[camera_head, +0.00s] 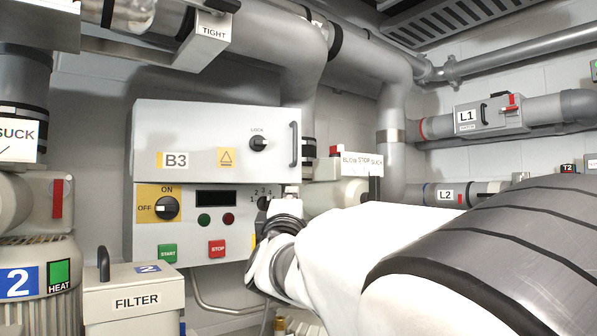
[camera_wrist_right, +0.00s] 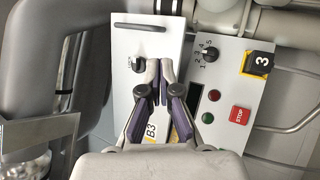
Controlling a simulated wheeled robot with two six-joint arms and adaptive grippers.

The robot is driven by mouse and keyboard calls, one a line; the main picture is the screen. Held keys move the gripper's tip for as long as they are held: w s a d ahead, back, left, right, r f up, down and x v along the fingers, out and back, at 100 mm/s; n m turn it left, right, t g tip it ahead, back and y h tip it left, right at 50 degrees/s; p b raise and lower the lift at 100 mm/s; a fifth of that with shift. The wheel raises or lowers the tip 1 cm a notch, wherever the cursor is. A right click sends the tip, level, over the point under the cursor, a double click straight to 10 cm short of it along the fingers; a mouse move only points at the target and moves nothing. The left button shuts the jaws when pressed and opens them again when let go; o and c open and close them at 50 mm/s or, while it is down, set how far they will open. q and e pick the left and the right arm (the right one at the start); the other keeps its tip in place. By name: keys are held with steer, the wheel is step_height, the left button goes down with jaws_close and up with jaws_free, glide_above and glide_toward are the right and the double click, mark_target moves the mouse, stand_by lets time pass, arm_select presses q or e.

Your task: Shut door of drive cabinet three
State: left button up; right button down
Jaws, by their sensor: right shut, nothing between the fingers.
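The drive cabinet's pale grey door (camera_head: 205,128), labelled B3, is at the centre left of the head view. It has a dark vertical handle (camera_head: 294,145) at its right edge and a black LOCK knob (camera_head: 258,144). The door looks about in line with the cabinet; I cannot tell whether a small gap remains. My right gripper (camera_head: 287,193) is at the door's lower right, partly hidden by my wrist. In the right wrist view my right gripper (camera_wrist_right: 160,66) is shut and empty in front of the door (camera_wrist_right: 172,32); contact is unclear. My left gripper is out of view.
Below the door is a control panel (camera_head: 190,222) with a selector, START and STOP buttons. A FILTER box (camera_head: 133,302) and a motor (camera_head: 38,282) marked 2 stand at lower left. Large grey pipes (camera_head: 262,42) run above and to the right.

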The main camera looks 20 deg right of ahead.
mark_target(294, 165)
steer(key=p+x, duration=0.2)
steer(key=x, duration=0.2)
steer(key=p+x, duration=0.3)
steer(key=x, duration=0.1)
steer(key=p+x, duration=0.3)
steer(key=x, duration=0.2)
steer(key=shift+a+r, duration=0.2)
steer(key=shift+r, duration=0.15)
steer(key=shift+w+f, duration=0.1)
